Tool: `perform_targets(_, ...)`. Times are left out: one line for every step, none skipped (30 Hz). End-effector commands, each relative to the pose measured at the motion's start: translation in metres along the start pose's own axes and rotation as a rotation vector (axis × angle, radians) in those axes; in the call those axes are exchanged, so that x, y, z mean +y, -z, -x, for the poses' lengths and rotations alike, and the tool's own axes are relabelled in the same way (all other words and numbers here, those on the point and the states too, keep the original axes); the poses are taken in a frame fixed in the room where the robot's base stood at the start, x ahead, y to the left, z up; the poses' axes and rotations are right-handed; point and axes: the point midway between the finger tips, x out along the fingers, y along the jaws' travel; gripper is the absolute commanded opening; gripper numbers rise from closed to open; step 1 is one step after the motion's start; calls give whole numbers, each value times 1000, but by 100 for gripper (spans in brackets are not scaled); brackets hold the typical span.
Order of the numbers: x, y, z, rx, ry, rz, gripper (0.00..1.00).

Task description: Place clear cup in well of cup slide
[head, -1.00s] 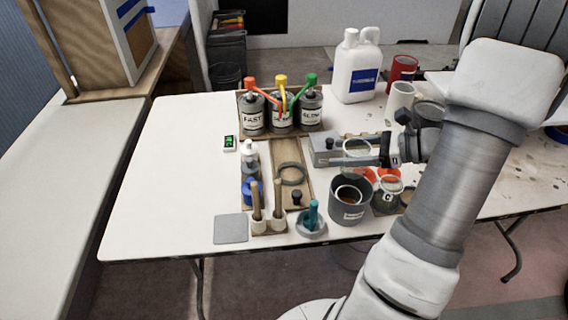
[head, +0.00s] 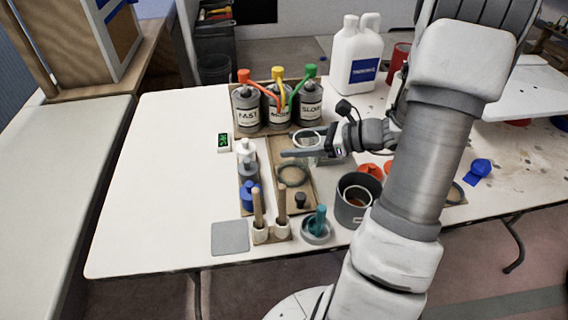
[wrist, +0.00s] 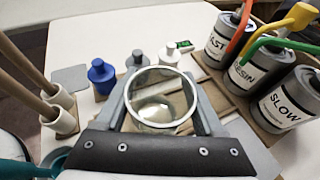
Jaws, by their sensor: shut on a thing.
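The clear cup (head: 309,142) is held in my gripper (head: 305,151) above the table, near the far end of the wooden cup slide (head: 283,205). In the wrist view my gripper (wrist: 161,92) has one finger on each side of the clear cup (wrist: 158,122), and I look down into its open rim. The cup appears upright and empty. The slide's well shows as a dark grey ring (head: 292,176) on the board, a little nearer the front than the cup, with nothing in it. In the wrist view the cup and gripper hide most of the slide.
Pump containers marked FAST, RESIN and SLOW (head: 279,105) stand behind. Small bottles (head: 248,173) line the slide's left side. Stick holders (head: 270,230), a teal-handled tool (head: 319,225) and a grey bucket (head: 352,205) stand in front.

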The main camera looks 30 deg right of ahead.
Motion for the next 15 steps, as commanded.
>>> perform_targets(2, 4, -13, 0, -5, -1, 18)
perform_targets(2, 5, -18, -1, -3, -1, 18)
perform_targets(2, 6, -24, -1, -3, -1, 18)
perform_targets(2, 6, -28, 0, -3, 0, 18)
perform_targets(2, 6, -31, 0, -2, 0, 18)
perform_targets(2, 6, -34, 0, -1, 0, 18)
perform_targets(2, 6, -35, 0, -1, 1, 18)
perform_targets(2, 6, -36, 0, -1, 1, 18)
perform_targets(2, 8, -38, 0, -1, 0, 18)
perform_targets(2, 10, -39, 0, -1, 0, 18)
perform_targets(2, 13, -40, 0, -1, -1, 18)
perform_targets(2, 19, -42, 0, -1, -3, 18)
perform_targets(2, 23, -44, 0, -1, -4, 18)
perform_targets(2, 28, -46, 0, -1, -4, 18)
perform_targets(2, 34, -48, 0, 0, -3, 18)
